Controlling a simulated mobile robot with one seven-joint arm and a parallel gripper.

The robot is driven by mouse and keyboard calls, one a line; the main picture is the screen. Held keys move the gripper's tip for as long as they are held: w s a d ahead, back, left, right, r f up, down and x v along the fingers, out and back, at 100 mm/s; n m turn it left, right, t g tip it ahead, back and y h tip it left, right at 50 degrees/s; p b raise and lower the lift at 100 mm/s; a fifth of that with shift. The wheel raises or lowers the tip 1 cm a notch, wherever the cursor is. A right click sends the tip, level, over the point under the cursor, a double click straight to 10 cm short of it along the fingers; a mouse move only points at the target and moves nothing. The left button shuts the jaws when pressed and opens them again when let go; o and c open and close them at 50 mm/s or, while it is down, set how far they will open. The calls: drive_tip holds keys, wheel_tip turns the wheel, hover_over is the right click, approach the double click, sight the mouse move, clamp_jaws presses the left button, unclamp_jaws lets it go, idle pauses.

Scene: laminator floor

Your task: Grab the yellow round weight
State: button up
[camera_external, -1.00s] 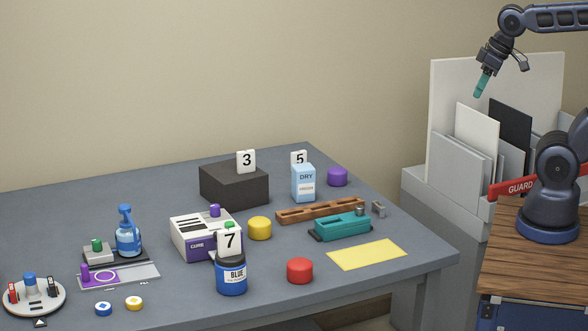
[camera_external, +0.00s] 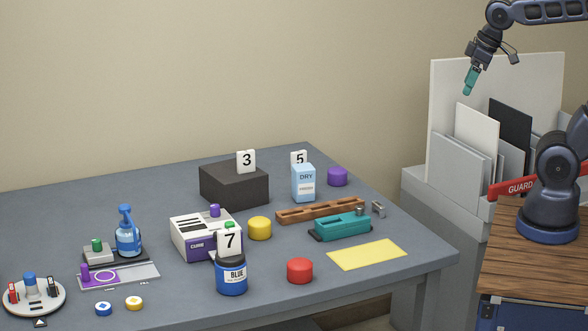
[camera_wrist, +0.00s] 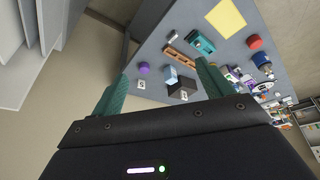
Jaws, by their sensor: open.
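The yellow round weight (camera_external: 260,229) is a short cylinder standing on the grey table, just right of the white and purple CURE box (camera_external: 194,238) and behind the blue jar (camera_external: 231,279) with the number 7 card. I cannot make it out surely in the wrist view. My gripper (camera_external: 469,82) has teal fingers and hangs high in the air at the upper right, over the panel rack and far from the weight. In the wrist view my gripper (camera_wrist: 163,75) is open, with nothing between its fingers.
A red round weight (camera_external: 300,270) and a purple one (camera_external: 338,177) stand on the table. Between are a wooden rail (camera_external: 320,210), a teal tool (camera_external: 343,227), a light-blue DRY carton (camera_external: 303,184) and a dark block (camera_external: 228,186). Upright panels (camera_external: 477,135) stand below my gripper.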

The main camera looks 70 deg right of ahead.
drive_tip(key=w+a+r+n+g, duration=0.1)
drive_tip(key=w+a+n, duration=0.1)
drive_tip(key=w, duration=0.6)
drive_tip(key=w+a+r+n, duration=0.1)
drive_tip(key=w+a+n, duration=0.15)
drive_tip(key=w, duration=0.55)
drive_tip(key=n+g, duration=0.3)
drive_tip(key=n, duration=0.7)
hover_over(260, 220)
wheel_tip(260, 220, down, 27)
drive_tip(key=f, duration=0.5)
drive_tip(key=shift+w+a+f, duration=0.3)
drive_tip(key=shift+a+f, duration=0.05)
drive_tip(key=shift+s+d+f, duration=0.1)
drive_tip(key=shift+d+f, duration=0.1)
drive_tip(key=shift+f, duration=1.1)
drive_tip(key=shift+s+d+f, duration=0.1)
drive_tip(key=shift+d+f, duration=0.1)
drive_tip(key=shift+f, duration=1.1)
